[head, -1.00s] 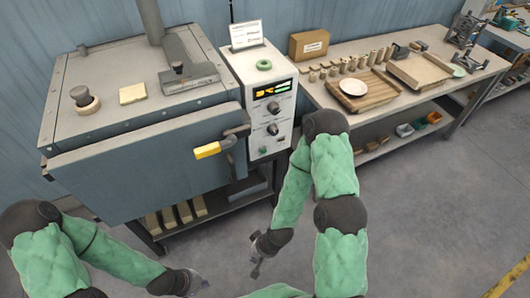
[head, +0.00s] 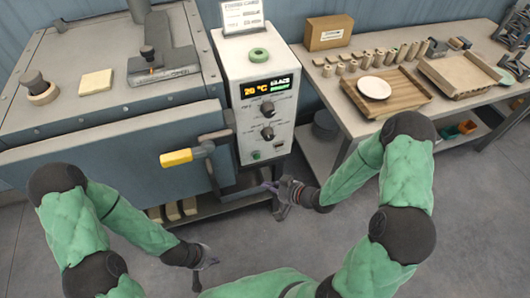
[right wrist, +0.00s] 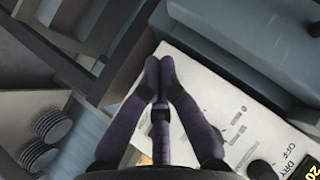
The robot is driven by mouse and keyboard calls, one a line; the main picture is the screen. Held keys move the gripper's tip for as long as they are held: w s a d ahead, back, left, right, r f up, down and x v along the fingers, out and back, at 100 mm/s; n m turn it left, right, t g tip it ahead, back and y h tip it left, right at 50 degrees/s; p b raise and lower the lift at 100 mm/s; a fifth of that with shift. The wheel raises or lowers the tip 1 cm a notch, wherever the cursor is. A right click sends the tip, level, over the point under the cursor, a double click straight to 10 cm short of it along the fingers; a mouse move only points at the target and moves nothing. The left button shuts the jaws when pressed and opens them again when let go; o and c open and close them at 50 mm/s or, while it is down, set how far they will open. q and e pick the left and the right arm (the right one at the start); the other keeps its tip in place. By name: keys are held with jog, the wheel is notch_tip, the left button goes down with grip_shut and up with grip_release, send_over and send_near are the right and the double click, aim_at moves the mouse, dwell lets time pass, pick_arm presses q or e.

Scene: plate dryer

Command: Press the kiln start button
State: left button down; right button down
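The kiln's white control box (head: 235,70) stands to the right of the grey kiln (head: 110,100). Its front has a lit display (head: 270,88), two black knobs, and a small green button (head: 256,155) near the bottom. My right gripper (head: 270,186) is below and slightly right of that button, apart from it. In the right wrist view its fingers (right wrist: 160,64) come together at the tips with nothing between them, in front of the white panel (right wrist: 208,78). The green button cannot be made out there. My left gripper (head: 207,274) is low in front of the kiln, fingers apart and empty.
A yellow-gripped door handle (head: 176,157) sticks out left of the panel. A green ring (head: 259,54) and a sign (head: 243,16) are on top of the box. A workbench (head: 345,105) with trays and a white plate (head: 374,88) stands to the right. Floor in front is clear.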

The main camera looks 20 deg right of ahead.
aim_at(257, 156)
jog(key=shift+w+d+r, duration=0.15)
jog(key=shift+d+r, duration=0.1)
jog(key=w, duration=0.8)
jog(key=shift+w+a, duration=0.2)
jog(key=shift+w, duration=0.2)
dwell(1.5)
jog(key=shift+w, duration=0.4)
